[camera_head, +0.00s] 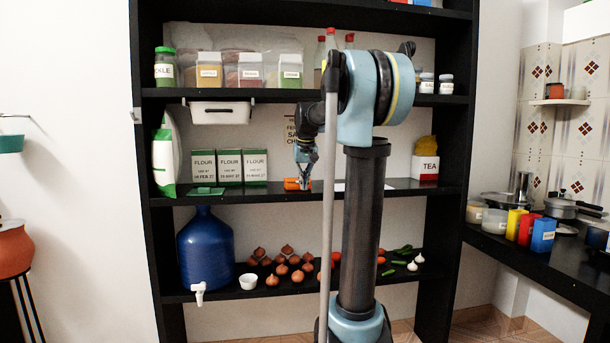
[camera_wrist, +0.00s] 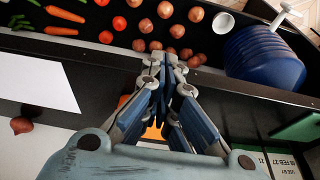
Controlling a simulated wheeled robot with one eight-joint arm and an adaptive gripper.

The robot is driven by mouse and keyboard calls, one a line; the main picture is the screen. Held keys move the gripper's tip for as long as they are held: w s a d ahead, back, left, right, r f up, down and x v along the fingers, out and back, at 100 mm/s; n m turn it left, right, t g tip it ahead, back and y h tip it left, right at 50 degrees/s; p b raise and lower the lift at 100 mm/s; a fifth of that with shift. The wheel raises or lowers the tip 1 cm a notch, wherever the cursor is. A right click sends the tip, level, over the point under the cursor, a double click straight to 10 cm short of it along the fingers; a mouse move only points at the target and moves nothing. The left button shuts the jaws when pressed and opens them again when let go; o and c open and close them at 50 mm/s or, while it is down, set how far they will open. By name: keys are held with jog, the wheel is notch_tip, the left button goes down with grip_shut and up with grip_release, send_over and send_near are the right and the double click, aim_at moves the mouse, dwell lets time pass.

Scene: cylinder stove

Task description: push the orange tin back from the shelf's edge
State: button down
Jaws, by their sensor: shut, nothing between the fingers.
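The orange tin (camera_head: 291,184) lies on the middle shelf (camera_head: 270,193), in the head view just left of and partly behind my fingertips. My gripper (camera_head: 304,181) points down at the shelf; its fingers are shut with nothing between them. In the wrist view my gripper (camera_wrist: 168,70) hides most of the orange tin (camera_wrist: 152,132), with only orange patches showing around and between the finger links. I cannot tell whether the fingers touch the tin.
Several flour boxes (camera_head: 229,166) and a green flat packet (camera_head: 207,191) are to the left. A white sheet (camera_wrist: 36,75) lies beside the gripper. A tea box (camera_head: 425,168) stands right. The lower shelf holds vegetables and a blue water jug (camera_head: 205,249). The upper shelf is overhead.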

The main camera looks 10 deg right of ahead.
aim_at(298, 185)
jog(key=shift+w+f, duration=0.25)
jog(key=shift+w, duration=0.5)
jog(key=shift+w+f, duration=0.25)
jog(key=shift+w, duration=0.45)
jog(key=shift+w+f, duration=0.25)
jog(key=shift+w, duration=0.5)
jog(key=shift+w, duration=3.5)
